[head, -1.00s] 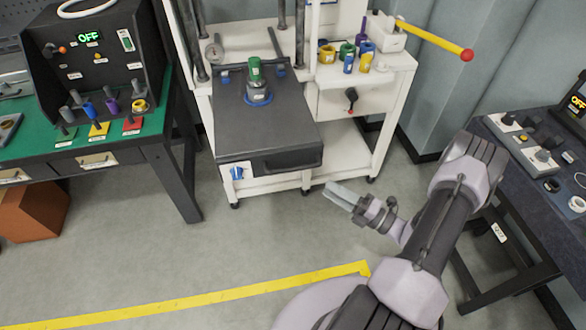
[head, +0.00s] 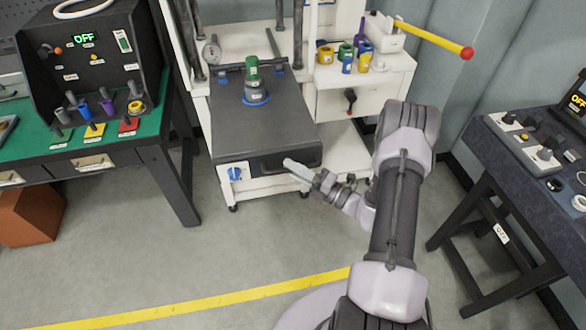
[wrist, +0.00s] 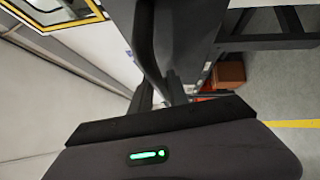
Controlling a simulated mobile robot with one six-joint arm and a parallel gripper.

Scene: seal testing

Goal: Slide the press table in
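The press table (head: 225,130) is a dark grey slab pulled out toward me from the white press frame. A green-topped piece (head: 253,70) stands upright on it in a blue-ringed base (head: 256,94). A dark bar handle (head: 268,166) runs along its front edge. My gripper (head: 294,168) is at the right part of this handle in the head view; I cannot tell whether it touches. In the wrist view the dark handle bar (wrist: 148,45) runs close in front of my gripper. The fingertips are mostly hidden there, so their opening is unclear.
A green-topped bench (head: 110,150) with a control box stands at left. A dark bench (head: 520,170) stands at right. Small coloured cups (head: 347,62) and a yellow lever (head: 430,38) are on the white frame. The floor in front is clear, with a yellow line (head: 200,305).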

